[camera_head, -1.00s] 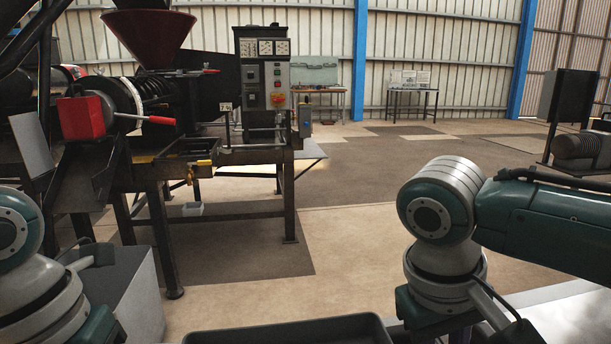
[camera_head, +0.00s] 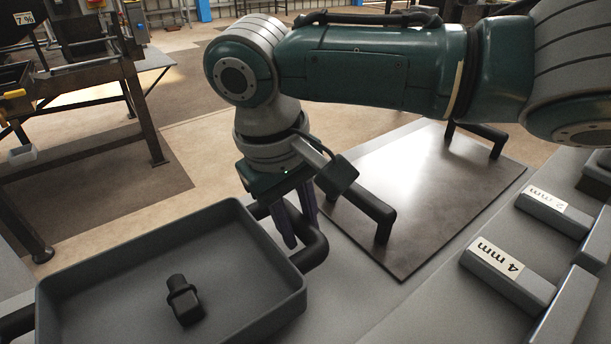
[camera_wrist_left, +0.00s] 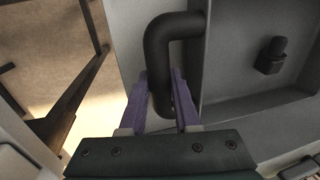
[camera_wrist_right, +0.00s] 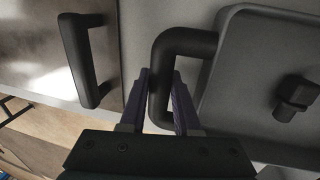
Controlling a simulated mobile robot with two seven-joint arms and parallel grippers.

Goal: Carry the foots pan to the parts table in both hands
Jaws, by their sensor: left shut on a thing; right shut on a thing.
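The foots pan (camera_head: 95,302) is a dark grey rectangular tray at the bottom left of the head view, with a black bar handle at each end. A small black block-like part (camera_head: 184,300) lies in it. My right gripper (camera_head: 297,240) is shut on the pan's right handle (camera_head: 318,252); the right wrist view shows its purple fingers (camera_wrist_right: 160,85) either side of the bar. In the left wrist view my left gripper (camera_wrist_left: 162,85) is shut on the other handle (camera_wrist_left: 165,35). The left gripper is out of the head view. I cannot tell whether the pan touches the grey surface beneath.
A flat metal plate (camera_head: 430,190) with black handles lies on the grey table top (camera_head: 400,320) right of the pan. Blocks labelled 4 mm (camera_head: 508,275) and 2 mm (camera_head: 553,212) sit farther right. The press frame (camera_head: 130,100) stands at the far left, with open floor between.

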